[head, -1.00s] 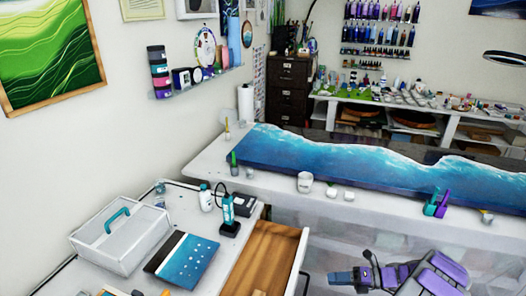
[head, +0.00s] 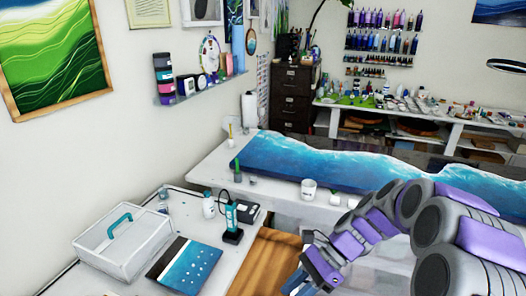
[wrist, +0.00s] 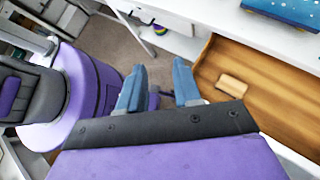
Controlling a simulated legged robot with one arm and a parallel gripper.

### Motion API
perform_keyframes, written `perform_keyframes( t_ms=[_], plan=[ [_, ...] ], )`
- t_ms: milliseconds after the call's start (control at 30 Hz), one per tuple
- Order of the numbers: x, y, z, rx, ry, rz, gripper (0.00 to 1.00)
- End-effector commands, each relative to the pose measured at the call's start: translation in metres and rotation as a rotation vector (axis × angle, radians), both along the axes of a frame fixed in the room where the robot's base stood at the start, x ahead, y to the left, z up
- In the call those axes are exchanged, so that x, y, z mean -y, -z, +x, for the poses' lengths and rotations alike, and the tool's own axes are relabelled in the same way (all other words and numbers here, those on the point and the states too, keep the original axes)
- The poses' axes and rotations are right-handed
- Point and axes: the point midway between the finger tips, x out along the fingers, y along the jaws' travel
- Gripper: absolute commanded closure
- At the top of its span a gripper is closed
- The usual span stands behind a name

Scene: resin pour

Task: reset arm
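My gripper (wrist: 158,92) shows in the wrist view with its two blue fingers spread apart and nothing between them. In the head view my gripper (head: 296,286) is low in the middle, at the right edge of the open wooden drawer (head: 262,268). The arm reaches in from the right side. In the wrist view the drawer (wrist: 275,90) lies to the right of the fingers, with a small wooden block (wrist: 232,86) inside it.
A white box with a teal handle (head: 122,243), a blue panel (head: 187,264) and a teal tool (head: 231,220) sit on the near table. A long blue wave-patterned slab (head: 300,165) lies on the table behind, with a white cup (head: 308,190) at its front edge.

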Motion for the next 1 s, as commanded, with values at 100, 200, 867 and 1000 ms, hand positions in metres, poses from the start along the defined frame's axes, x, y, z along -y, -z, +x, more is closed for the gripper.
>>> perform_keyframes(
  t_ms=[100, 200, 867, 1000],
  plan=[
    [-0.006, -0.014, -0.031, 0.116, -0.139, -0.042, 0.67],
    [-0.007, -0.022, -0.055, 0.207, -0.255, -0.077, 0.67],
    [0.043, -0.036, -0.203, 0.654, -1.034, -0.296, 0.67],
    [0.057, -0.035, -0.22, 0.697, -1.149, -0.328, 0.67]
  ],
)
